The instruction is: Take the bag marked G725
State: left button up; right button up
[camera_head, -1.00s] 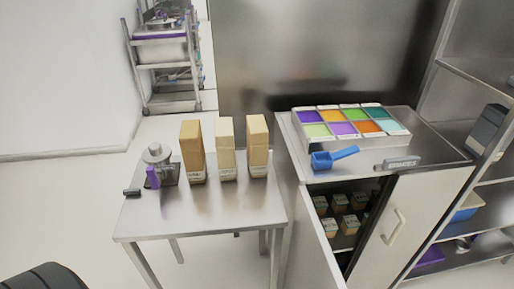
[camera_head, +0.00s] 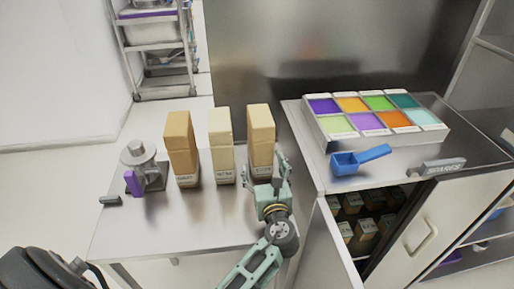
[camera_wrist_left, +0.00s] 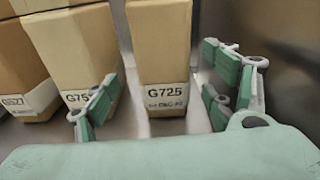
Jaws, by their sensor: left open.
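The bag marked G725 (camera_wrist_left: 158,52) is a tall tan paper bag with a white label, upright in the middle of the left wrist view. In the head view it is the rightmost bag (camera_head: 261,128) of a row of three on the steel table (camera_head: 220,222). My left gripper (camera_head: 268,172) is open in front of this bag. In the left wrist view its fingers (camera_wrist_left: 160,100) stand to either side of the bag's lower part, with gaps showing. The bag's label is partly covered by the gripper in the head view. My right gripper is not in view.
The middle bag (camera_head: 221,135) stands close to the left, near a finger; the left bag (camera_head: 180,140) is farther. A metal device (camera_head: 142,160) is at the table's left. The cabinet right holds colored trays (camera_head: 375,112) and a blue scoop (camera_head: 358,160); its door (camera_head: 325,245) is open.

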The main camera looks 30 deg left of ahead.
aim_at(264, 160)
pick_arm(q)
jog(key=shift+w+f+m, duration=0.1)
jog(key=shift+w+m, duration=0.2)
jog(key=shift+w, duration=0.15)
jog(key=shift+a+r, duration=0.1)
jog(key=shift+r, duration=0.25)
jog(key=shift+w+a+r+t, duration=0.25)
jog(key=shift+w+r+t, duration=0.05)
jog(key=shift+w, duration=0.05)
jog(key=p+x, duration=0.1)
jog(key=x, duration=0.1)
jog(key=shift+w+a+f, duration=0.15)
jog(key=shift+w+f, duration=0.05)
jog(key=shift+x, duration=1.2)
jog(key=shift+w+a+f, duration=0.2)
jog(key=shift+w+a, duration=0.05)
jog(key=shift+w, duration=0.05)
jog(key=c, duration=1.5)
jog(key=shift+r, duration=0.25)
jog(key=shift+w, duration=0.1)
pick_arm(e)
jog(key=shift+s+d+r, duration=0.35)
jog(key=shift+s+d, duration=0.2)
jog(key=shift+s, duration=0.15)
